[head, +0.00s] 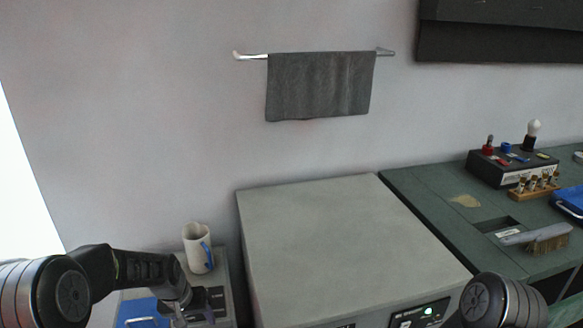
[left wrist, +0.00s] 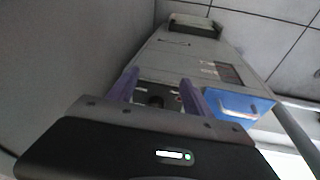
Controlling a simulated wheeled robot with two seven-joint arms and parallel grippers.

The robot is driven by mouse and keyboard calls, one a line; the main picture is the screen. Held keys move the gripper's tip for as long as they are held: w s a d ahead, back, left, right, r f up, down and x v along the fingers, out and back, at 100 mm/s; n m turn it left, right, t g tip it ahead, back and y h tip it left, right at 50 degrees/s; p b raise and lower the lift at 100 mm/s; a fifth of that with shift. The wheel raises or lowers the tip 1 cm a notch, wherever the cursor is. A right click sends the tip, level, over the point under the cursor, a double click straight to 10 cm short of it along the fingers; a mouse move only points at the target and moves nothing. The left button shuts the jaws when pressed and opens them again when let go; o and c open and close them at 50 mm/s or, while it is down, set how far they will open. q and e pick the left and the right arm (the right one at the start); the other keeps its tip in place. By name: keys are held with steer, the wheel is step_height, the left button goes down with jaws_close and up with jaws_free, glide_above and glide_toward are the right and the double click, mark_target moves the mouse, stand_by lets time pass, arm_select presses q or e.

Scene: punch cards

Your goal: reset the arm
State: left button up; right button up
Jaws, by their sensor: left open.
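My left arm comes in from the left in the head view. Its gripper (head: 180,304) points down over the small cabinet at the lower left. In the left wrist view, the two purple fingers of this gripper (left wrist: 163,92) stand apart with nothing held between them. A grey cabinet face with a blue drawer front (left wrist: 240,107) lies beyond the fingers. Part of my right arm (head: 497,302) shows at the lower right of the head view. Its gripper is outside both views.
A white mug with a blue handle (head: 198,248) stands behind my left gripper. A large grey box top (head: 320,235) fills the middle and is bare. A green bench (head: 425,190) at right holds a brush (head: 540,238) and a dark switch box (head: 510,168). A towel (head: 320,85) hangs on the wall.

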arm_select(q)
steer(key=s+d+f+h, duration=0.2)
steer(key=s+d+f, duration=0.7)
steer(key=f, duration=0.2)
steer(key=s+d+f, duration=0.2)
steer(key=s, duration=0.5)
steer(key=s+d+f+g, duration=0.1)
steer(key=s+d+f, duration=0.1)
steer(key=s, duration=0.5)
steer(key=s+d+f+g+h, duration=0.1)
steer(key=s+d+f, duration=0.1)
steer(key=s+d, duration=0.2)
steer(key=s, duration=0.3)
steer(key=shift+s+d+f, duration=0.15)
steer(key=shift+s+f, duration=0.05)
steer(key=shift+f, duration=0.2)
